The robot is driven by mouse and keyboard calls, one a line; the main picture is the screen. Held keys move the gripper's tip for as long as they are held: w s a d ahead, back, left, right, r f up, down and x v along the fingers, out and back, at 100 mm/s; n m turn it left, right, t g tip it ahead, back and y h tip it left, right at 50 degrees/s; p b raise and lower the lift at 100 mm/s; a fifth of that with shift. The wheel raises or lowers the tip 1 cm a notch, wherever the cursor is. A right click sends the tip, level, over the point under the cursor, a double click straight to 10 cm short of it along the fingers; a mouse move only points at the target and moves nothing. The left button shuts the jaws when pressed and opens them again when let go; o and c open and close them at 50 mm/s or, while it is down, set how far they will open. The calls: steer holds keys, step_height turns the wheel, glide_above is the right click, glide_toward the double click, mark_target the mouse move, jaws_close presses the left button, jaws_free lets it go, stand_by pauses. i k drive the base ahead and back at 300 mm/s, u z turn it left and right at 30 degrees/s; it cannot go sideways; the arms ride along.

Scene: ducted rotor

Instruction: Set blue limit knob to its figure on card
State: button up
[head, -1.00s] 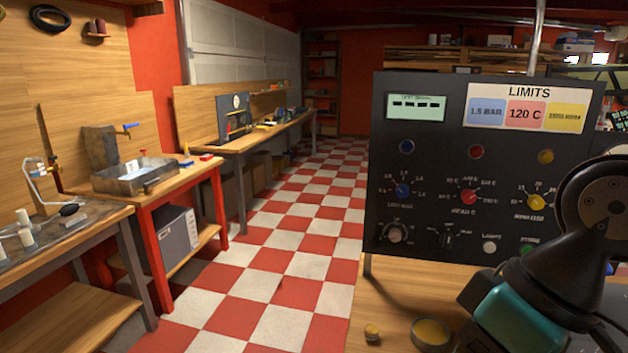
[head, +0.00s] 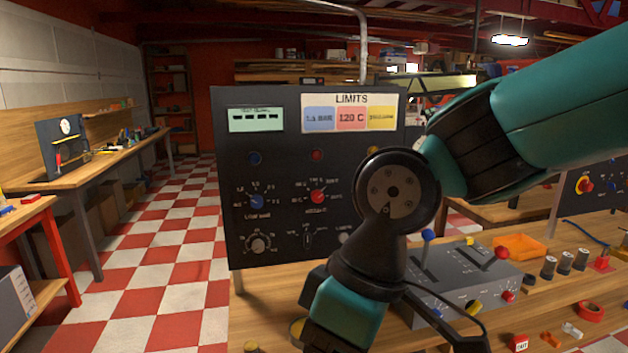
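The blue limit knob (head: 256,201) sits at the left of the knob row on the black upright panel (head: 232,140), with a printed scale around it. Its pointer direction is too small to tell. The limits card (head: 350,98) at the panel's top has blue, red and yellow fields. The blue field (head: 319,118) is blurred now; a second ago it read 1.5 BAR. The red knob (head: 317,197) is right of the blue one. My arm hides the panel's lower right, including the yellow knob.
A grey lever box (head: 465,275) stands on the bench right of the panel. The checkered floor (head: 170,280) left of the panel is clear.

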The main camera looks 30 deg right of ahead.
mark_target(256, 201)
steer(key=z, duration=0.65)
steer(key=k, duration=0.3)
steer(key=z, duration=0.35)
steer(key=i, duration=0.8)
steer(key=u, duration=0.05)
